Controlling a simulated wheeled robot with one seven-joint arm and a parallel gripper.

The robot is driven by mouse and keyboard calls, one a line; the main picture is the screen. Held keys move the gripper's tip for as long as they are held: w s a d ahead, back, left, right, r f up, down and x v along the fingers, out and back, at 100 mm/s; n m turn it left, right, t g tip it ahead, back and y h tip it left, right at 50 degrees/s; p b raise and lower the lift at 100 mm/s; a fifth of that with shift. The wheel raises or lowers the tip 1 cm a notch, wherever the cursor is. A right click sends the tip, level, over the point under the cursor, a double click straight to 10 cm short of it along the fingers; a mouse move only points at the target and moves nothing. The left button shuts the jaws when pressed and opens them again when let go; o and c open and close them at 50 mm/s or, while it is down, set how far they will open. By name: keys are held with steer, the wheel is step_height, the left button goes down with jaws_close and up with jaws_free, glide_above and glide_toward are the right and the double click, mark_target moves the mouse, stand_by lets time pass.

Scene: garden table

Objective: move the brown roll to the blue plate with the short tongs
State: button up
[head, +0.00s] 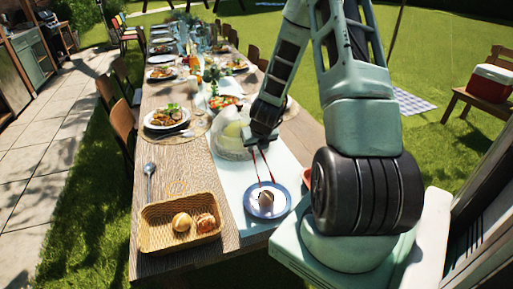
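My gripper (262,143) points down over the table and is shut on the upper end of the short tongs (268,168). The tongs have two thin red arms that reach down to the blue plate. The blue plate (254,212) has a pale centre and a blue rim, and lies on the light runner near the table's front edge. A small brown roll (265,199) is at the plate's middle, at the lower ends of the tongs. I cannot tell whether the tips still pinch it or whether it rests fully on the plate.
A wicker basket (158,241) at the front left holds a golden roll (182,222) and a browner roll (206,223). A spoon (149,180) lies behind it. A clear dome (233,140) stands close by my gripper. Set plates and glasses fill the table's far part.

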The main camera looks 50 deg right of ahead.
step_height(320, 180, up, 8)
steer(key=p, duration=0.5)
steer(key=shift+r, duration=0.2)
stand_by(0.4)
